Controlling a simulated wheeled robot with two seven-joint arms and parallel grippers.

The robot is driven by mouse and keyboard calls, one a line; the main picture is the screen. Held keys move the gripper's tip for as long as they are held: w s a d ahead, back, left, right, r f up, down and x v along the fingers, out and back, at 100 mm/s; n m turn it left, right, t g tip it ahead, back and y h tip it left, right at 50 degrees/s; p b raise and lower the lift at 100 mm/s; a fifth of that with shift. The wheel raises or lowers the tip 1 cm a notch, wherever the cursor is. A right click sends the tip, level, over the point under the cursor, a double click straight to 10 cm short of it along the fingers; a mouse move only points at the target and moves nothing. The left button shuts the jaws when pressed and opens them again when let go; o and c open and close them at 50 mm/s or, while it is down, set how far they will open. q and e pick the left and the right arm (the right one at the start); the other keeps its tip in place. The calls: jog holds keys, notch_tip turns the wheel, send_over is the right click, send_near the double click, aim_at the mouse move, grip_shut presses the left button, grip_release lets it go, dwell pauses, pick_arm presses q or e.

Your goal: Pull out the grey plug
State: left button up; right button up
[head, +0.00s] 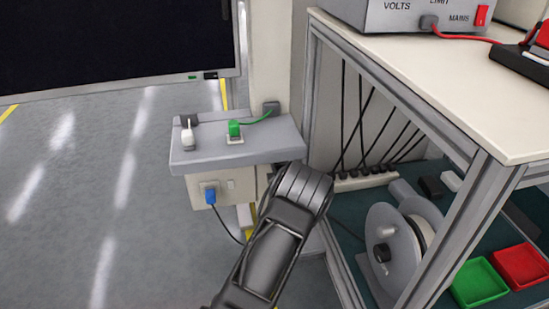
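A small grey plug (428,22) sits in the front of the grey instrument box (405,14), left of the red MAINS switch (481,15). A red cable (465,37) runs from it to the right. A darker grey block (271,107) at the back of the wall shelf ends a green cable; I cannot tell if it is a plug too. One dark arm of mine rises from the bottom centre and ends in a ribbed, rounded part below the shelf's right end. No gripper fingers show, and I cannot tell which arm it is.
The grey shelf (205,155) carries a green plug (235,130) and a white item (188,135). A blue plug (210,196) is below. The trolley (480,110) at right holds a reel (392,250), a green tray (478,283) and a red tray (519,266). Floor at left is clear.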

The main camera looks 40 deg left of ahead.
dwell(0.8)
pick_arm(q)
grip_shut()
dwell(0.5)
jog(key=shift+s+d, duration=0.1)
jog(key=shift+d, duration=0.05)
jog(key=shift+p+v, duration=0.7)
jog(key=shift+v, duration=2.15)
